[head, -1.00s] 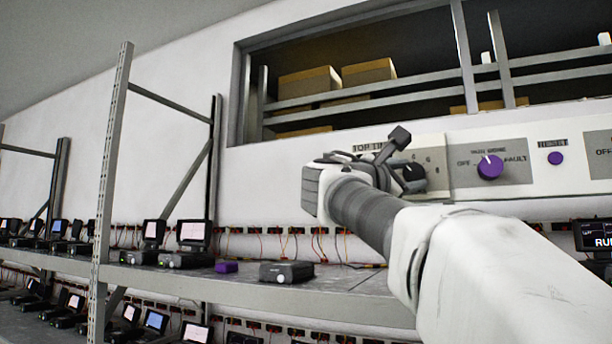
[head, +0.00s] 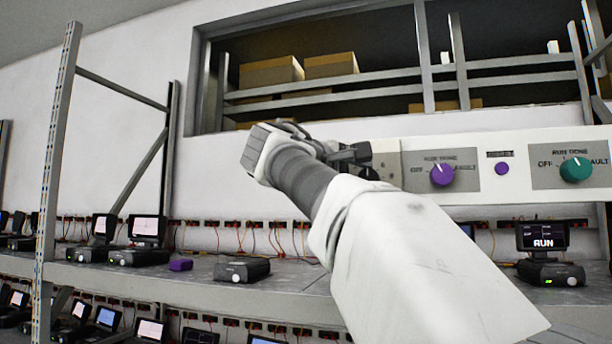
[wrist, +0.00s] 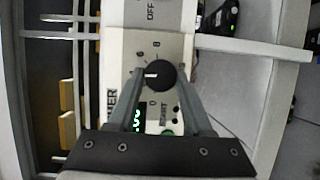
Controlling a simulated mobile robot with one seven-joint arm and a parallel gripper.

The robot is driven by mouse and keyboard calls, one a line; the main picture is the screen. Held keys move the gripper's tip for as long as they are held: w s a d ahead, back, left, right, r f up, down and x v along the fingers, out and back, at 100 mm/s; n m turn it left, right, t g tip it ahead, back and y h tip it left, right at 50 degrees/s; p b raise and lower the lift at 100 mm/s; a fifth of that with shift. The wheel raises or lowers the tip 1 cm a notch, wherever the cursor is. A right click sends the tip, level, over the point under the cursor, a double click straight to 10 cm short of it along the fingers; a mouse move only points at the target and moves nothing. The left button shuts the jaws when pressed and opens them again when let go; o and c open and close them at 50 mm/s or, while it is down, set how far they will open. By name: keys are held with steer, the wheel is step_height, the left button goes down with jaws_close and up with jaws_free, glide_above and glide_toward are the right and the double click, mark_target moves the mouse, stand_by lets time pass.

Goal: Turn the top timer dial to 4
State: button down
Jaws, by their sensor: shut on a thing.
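In the wrist view the top timer dial (wrist: 162,77) is a round black knob on a pale panel, with a white pointer mark aimed left. My gripper (wrist: 155,84) has one finger on each side of the knob and is shut on it. Printed digits 0, 6 and 8 show around the knob; the 4 cannot be made out, and the left finger covers part of that side. In the head view my gripper (head: 350,155) is at the left end of the panel, and my arm hides most of the dial.
The white panel (head: 520,145) also carries a purple knob (head: 442,175), a small purple button (head: 502,168) and a teal knob (head: 576,169). A green display (wrist: 136,120) is partly hidden beside the left finger. Below is a grey shelf (head: 200,288) with several devices.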

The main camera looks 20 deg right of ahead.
stand_by(0.4)
steer(key=shift+c, duration=1.6)
jaws_free()
steer(key=b+v, duration=0.1)
steer(key=v, duration=1.6)
steer(key=shift+a+r+b, duration=0.15)
steer(key=shift+r+b, duration=0.05)
steer(key=shift+b, duration=0.15)
steer(key=shift+s, duration=0.1)
